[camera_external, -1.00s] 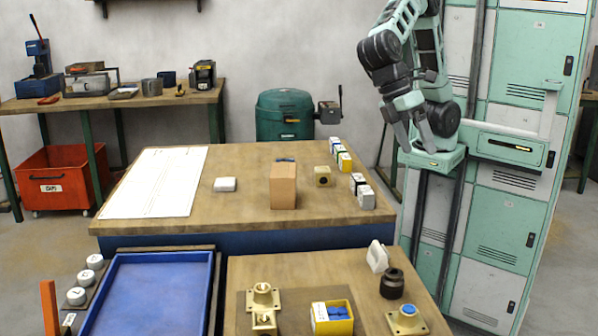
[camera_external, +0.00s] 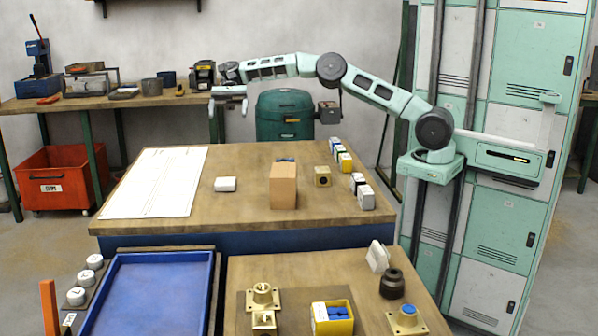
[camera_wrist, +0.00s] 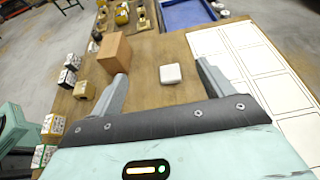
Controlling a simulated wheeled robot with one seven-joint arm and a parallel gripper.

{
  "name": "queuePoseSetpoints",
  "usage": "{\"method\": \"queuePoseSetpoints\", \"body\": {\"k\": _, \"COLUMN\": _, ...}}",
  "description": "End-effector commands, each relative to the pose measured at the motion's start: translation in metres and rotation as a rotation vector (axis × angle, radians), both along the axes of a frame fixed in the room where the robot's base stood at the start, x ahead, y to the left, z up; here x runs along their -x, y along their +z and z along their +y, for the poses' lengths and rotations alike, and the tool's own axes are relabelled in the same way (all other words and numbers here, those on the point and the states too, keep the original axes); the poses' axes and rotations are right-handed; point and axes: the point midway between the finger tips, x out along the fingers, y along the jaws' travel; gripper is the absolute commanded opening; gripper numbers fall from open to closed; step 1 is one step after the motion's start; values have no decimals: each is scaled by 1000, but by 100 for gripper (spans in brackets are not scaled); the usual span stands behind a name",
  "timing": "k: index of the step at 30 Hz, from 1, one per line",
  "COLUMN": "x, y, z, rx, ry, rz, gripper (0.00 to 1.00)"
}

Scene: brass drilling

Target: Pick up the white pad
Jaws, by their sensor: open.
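The white pad (camera_external: 226,184) is a small rounded white block lying flat on the wooden table, between the white sheet and a tan box. In the wrist view the pad (camera_wrist: 170,73) lies beyond my fingertips, between the lines of the two fingers. My gripper (camera_external: 228,103) is above the far side of the table, higher than the pad and apart from it. In the wrist view my gripper (camera_wrist: 160,72) is open and empty, with one finger on each side. Nothing covers the pad.
Several small boxes (camera_external: 358,182) line the table's right edge. A white gridded sheet (camera_external: 150,185) lies left. A blue tray (camera_external: 155,295) is in front. Wood around the pad is clear.

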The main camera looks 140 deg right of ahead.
Motion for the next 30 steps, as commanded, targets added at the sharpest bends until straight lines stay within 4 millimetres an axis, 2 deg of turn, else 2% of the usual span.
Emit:
{"method": "queuePoseSetpoints", "body": {"k": 1, "x": 12, "y": -4, "z": -13, "rx": -16, "ry": -29, "rz": -3, "gripper": 80}}
{"method": "queuePoseSetpoints", "body": {"k": 2, "x": 14, "y": -8, "z": -15, "rx": -26, "ry": -36, "rz": -2, "gripper": 80}}
{"method": "queuePoseSetpoints", "body": {"k": 6, "x": 11, "y": -50, "z": -11, "rx": -24, "ry": -27, "rz": 0, "gripper": 80}}
{"method": "queuePoseSetpoints", "body": {"k": 12, "x": 10, "y": -97, "z": -11, "rx": -20, "ry": -27, "rz": 0, "gripper": 80}}
{"method": "queuePoseSetpoints", "body": {"k": 17, "x": 2, "y": -110, "z": -3, "rx": -18, "ry": -23, "rz": -2, "gripper": 80}}
{"method": "queuePoseSetpoints", "body": {"k": 30, "x": -59, "y": -143, "z": 51, "rx": -18, "ry": -22, "rz": -1, "gripper": 80}}
